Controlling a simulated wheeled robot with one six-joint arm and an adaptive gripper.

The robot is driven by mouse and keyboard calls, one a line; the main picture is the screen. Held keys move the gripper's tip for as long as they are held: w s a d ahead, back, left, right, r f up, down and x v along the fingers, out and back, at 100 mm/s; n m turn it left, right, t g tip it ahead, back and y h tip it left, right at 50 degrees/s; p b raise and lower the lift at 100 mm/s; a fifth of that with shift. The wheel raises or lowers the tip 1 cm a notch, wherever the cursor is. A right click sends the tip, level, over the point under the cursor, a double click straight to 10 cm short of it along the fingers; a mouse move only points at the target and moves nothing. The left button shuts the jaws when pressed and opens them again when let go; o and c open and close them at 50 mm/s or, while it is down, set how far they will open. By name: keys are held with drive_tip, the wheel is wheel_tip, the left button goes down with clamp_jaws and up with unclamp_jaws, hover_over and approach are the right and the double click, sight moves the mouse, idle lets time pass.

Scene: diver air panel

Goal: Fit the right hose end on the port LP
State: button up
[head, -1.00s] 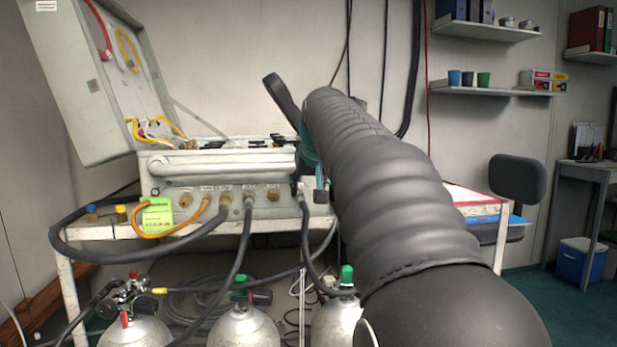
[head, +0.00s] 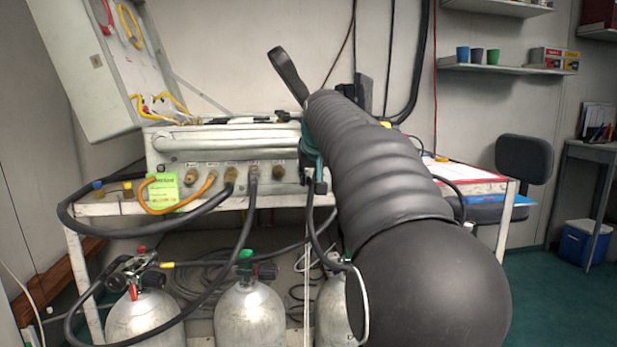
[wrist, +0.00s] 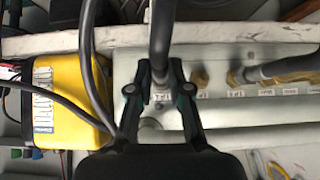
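The grey air panel (head: 220,148) stands on the bench with a row of ports along its front. A black hose (head: 310,222) rises from below to my gripper (head: 316,187) at the panel's right end. In the wrist view, my gripper (wrist: 160,85) has one finger on each side of this hose (wrist: 161,35) and is shut on its end. A pale fitting shows between the fingers, over a labelled part of the panel front. The port there is mostly hidden, and I cannot tell whether the hose end is seated.
A bare brass port (head: 278,173) lies just left of my gripper, with a hosed port (head: 252,174) beyond it. A yellow box (wrist: 65,95) and dark cables (wrist: 88,60) lie close beside the gripper. Gas cylinders (head: 250,315) stand below the bench.

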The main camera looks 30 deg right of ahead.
drive_tip(key=shift+s+a+b, duration=0.2)
drive_tip(key=shift+s+b, duration=0.2)
drive_tip(key=shift+s, duration=0.35)
drive_tip(key=shift+s+a+b, duration=0.2)
drive_tip(key=shift+s+b, duration=0.15)
drive_tip(key=shift+s, duration=0.35)
clamp_jaws()
idle(0.6)
drive_tip(key=shift+s+a+b, duration=0.25)
drive_tip(key=shift+s+b, duration=0.1)
drive_tip(key=shift+s, duration=0.45)
drive_tip(key=shift+s+a+b, duration=0.2)
drive_tip(key=shift+s+b, duration=0.1)
drive_tip(key=shift+s, duration=0.55)
drive_tip(key=shift+s+a+b, duration=0.25)
drive_tip(key=shift+s+b, duration=0.1)
drive_tip(key=shift+s, duration=0.45)
